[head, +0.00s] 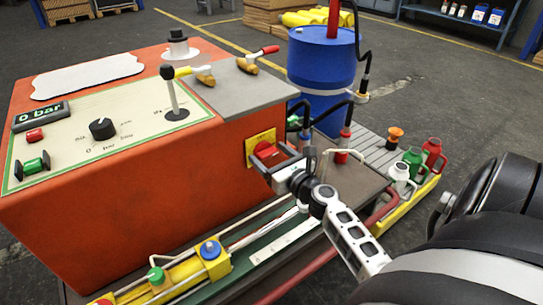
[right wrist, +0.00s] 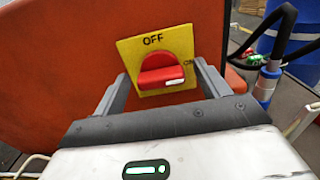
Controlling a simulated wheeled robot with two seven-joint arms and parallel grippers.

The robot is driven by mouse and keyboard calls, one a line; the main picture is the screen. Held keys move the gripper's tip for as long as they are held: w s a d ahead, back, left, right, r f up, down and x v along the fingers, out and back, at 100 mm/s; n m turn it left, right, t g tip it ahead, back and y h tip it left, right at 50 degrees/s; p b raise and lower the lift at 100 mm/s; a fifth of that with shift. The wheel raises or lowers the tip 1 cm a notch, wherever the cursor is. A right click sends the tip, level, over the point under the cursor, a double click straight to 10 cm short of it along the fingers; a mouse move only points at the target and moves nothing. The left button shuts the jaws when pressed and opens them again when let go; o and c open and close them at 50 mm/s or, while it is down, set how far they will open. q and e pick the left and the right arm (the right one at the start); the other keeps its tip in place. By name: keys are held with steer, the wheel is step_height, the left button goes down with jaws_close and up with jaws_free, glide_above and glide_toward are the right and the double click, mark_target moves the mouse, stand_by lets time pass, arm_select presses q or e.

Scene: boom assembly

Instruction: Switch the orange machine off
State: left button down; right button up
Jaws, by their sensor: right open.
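The orange machine (head: 150,195) stands at the left in the head view, its display reading "0 bar". On its right side is a yellow switch plate (head: 252,150) with a red rotary knob (head: 266,151). In the right wrist view the knob (right wrist: 160,72) lies roughly horizontal, its white-marked end to the right, near "ON". "OFF" stands above it on the plate (right wrist: 141,45). My right gripper (head: 275,163) is open in front of the switch, with its fingers to either side of the knob. I cannot tell whether they touch it. My left gripper is not in view.
A blue barrel (head: 321,60) with hoses stands behind the machine. A red rail (head: 310,262) and a yellow cylinder assembly (head: 175,278) lie below. Several coloured bottles, including a red one (head: 434,152), stand on the rack at right. Levers (head: 172,95) rise from the machine's top.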

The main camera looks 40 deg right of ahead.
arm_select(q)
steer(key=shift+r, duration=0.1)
arm_select(e)
steer(key=c, duration=1)
